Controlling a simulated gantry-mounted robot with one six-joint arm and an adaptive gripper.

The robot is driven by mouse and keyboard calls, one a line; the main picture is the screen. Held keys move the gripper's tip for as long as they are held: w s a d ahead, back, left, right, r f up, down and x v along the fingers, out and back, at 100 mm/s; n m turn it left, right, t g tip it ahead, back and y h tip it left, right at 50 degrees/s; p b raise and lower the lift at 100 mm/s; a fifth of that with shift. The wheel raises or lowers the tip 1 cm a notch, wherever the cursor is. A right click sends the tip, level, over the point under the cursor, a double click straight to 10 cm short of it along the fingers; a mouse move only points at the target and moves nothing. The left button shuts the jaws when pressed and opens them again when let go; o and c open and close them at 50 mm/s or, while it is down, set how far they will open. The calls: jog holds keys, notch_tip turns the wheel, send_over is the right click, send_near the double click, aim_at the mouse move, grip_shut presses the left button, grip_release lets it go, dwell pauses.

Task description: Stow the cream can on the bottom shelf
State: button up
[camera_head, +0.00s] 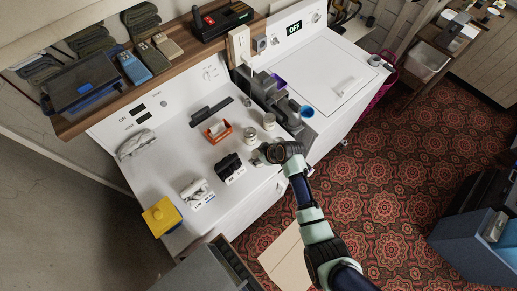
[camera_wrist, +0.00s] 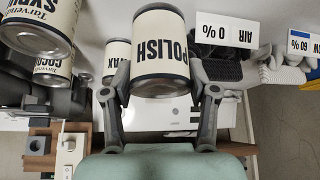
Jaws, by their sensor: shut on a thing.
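My gripper (camera_wrist: 160,100) is shut on a cream-labelled can reading POLISH (camera_wrist: 160,50), with a finger on each side of it. In the head view my gripper (camera_head: 264,157) is at the right front part of the white washer top (camera_head: 165,165); the held can is mostly hidden there. Other cream-labelled cans show in the wrist view: one reading SYRUP (camera_wrist: 42,22) at the upper left, one reading COCO (camera_wrist: 54,68) below it, and a partly hidden one ending in AX (camera_wrist: 116,55). I cannot tell which shelf is the bottom shelf.
Two cans (camera_head: 250,136) (camera_head: 269,122) stand near my gripper. A black item (camera_head: 228,166), an orange holder (camera_head: 217,131), pale gloves (camera_head: 195,188) and a yellow box (camera_head: 161,215) sit on the washer. A grey caddy (camera_head: 268,92) stands at the right. A wooden shelf (camera_head: 180,58) runs behind.

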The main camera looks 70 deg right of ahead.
jog(key=shift+f, duration=1.85)
jog(key=shift+f, duration=0.1)
jog(key=shift+f, duration=0.15)
jog(key=o, duration=1.3)
jog(key=d+v, duration=0.1)
jog(key=v, duration=0.6)
jog(key=shift+s+a+r, duration=0.15)
jog(key=shift+s+r, duration=0.1)
jog(key=shift+r, duration=0.2)
jog(key=shift+w, duration=0.1)
